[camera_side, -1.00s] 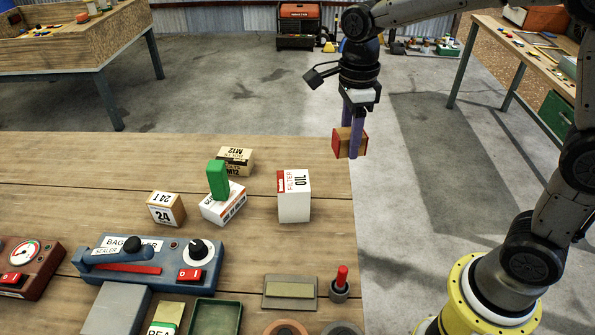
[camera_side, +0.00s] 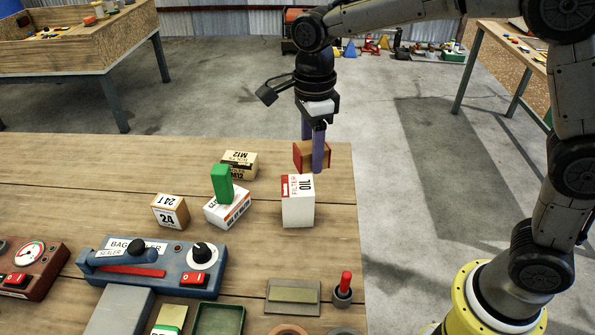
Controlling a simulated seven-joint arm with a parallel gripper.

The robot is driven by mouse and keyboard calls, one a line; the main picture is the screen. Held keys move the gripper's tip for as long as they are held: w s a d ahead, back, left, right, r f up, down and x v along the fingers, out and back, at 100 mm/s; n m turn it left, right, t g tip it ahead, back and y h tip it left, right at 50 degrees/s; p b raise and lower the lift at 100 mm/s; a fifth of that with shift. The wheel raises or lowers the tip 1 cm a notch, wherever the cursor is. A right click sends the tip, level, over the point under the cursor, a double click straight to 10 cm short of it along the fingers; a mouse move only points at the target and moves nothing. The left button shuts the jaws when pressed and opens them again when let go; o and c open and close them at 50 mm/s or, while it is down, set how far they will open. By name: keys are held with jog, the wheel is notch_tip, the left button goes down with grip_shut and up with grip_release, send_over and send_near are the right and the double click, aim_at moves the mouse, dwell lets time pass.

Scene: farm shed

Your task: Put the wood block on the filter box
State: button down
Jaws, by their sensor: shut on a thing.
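The wood block (camera_side: 304,156), with a red face and tan wood sides, is between the purple fingers of my gripper (camera_side: 313,158). My gripper is shut on it. The filter box (camera_side: 298,208), white with a red stripe and the words FILTER and OIL, stands upright on the wooden table. In this view the block and fingertips appear just above and behind the top of the filter box. I cannot tell whether the block is directly over it, and a finger hides part of the block.
Left of the filter box, a green block (camera_side: 222,183) stands on a white box (camera_side: 227,211). An M12 box (camera_side: 240,163) and a 24 box (camera_side: 170,211) are nearby. A blue bag sealer (camera_side: 150,270) lies in front. The table's right edge is close to the filter box.

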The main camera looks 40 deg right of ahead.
aim_at(297, 185)
jog(key=w+f, duration=0.2)
jog(key=f, duration=0.1)
jog(key=shift+w+a+f, duration=0.1)
jog(key=shift+w+a, duration=0.15)
jog(key=shift+a, duration=0.15)
jog(key=shift+w+f, duration=0.15)
jog(key=shift+f, duration=0.75)
jog(key=shift+w+f, duration=0.1)
jog(key=shift+f, duration=0.75)
jog(key=shift+f, duration=0.1)
jog(key=shift+c, duration=1.4)
grip_release()
